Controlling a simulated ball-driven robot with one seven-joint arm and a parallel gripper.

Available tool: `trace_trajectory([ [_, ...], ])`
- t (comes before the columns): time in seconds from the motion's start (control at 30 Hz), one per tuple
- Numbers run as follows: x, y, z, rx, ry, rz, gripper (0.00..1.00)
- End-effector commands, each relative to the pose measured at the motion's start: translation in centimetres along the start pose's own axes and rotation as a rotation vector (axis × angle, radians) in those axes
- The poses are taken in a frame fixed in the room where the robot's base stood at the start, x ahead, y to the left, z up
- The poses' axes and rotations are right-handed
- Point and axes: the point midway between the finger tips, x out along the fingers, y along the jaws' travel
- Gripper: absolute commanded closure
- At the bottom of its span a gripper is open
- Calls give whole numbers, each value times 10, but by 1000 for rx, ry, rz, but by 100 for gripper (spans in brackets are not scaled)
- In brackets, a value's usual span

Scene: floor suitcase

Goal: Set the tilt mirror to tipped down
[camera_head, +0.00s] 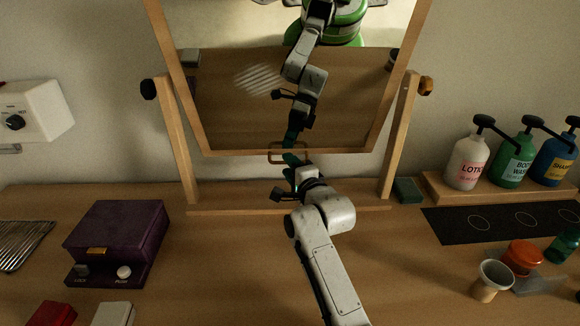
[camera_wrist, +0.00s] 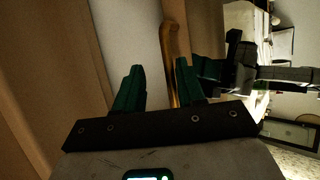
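The tilt mirror (camera_head: 232,100) hangs in a wooden frame between two uprights of a wooden stand (camera_head: 183,150), with dark knobs (camera_head: 149,89) at the sides. Its glass reflects the countertop, my arm and my green base; its exact tilt is hard to judge. A small brass-coloured handle (camera_head: 272,153) sits at the middle of the lower frame edge. My gripper (camera_head: 291,160) is right at this handle. In the wrist view the two green fingers (camera_wrist: 159,75) are apart, and the handle (camera_wrist: 170,45) shows in the gap, close to the right finger. I cannot tell whether they touch.
A purple box (camera_head: 118,240) with buttons stands at the left, a wire rack (camera_head: 22,243) beyond it. Pump bottles (camera_head: 467,162) stand on a wooden tray at the right, with a dark panel (camera_head: 490,222) and a cup (camera_head: 491,281) in front. The counter beside my arm is clear.

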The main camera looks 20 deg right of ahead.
Motion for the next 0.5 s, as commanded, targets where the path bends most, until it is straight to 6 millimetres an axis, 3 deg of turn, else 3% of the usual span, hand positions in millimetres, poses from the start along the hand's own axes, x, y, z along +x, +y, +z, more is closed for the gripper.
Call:
trace_trajectory([
  [0.5,-3,-2,-1,-2,2,-3,65],
])
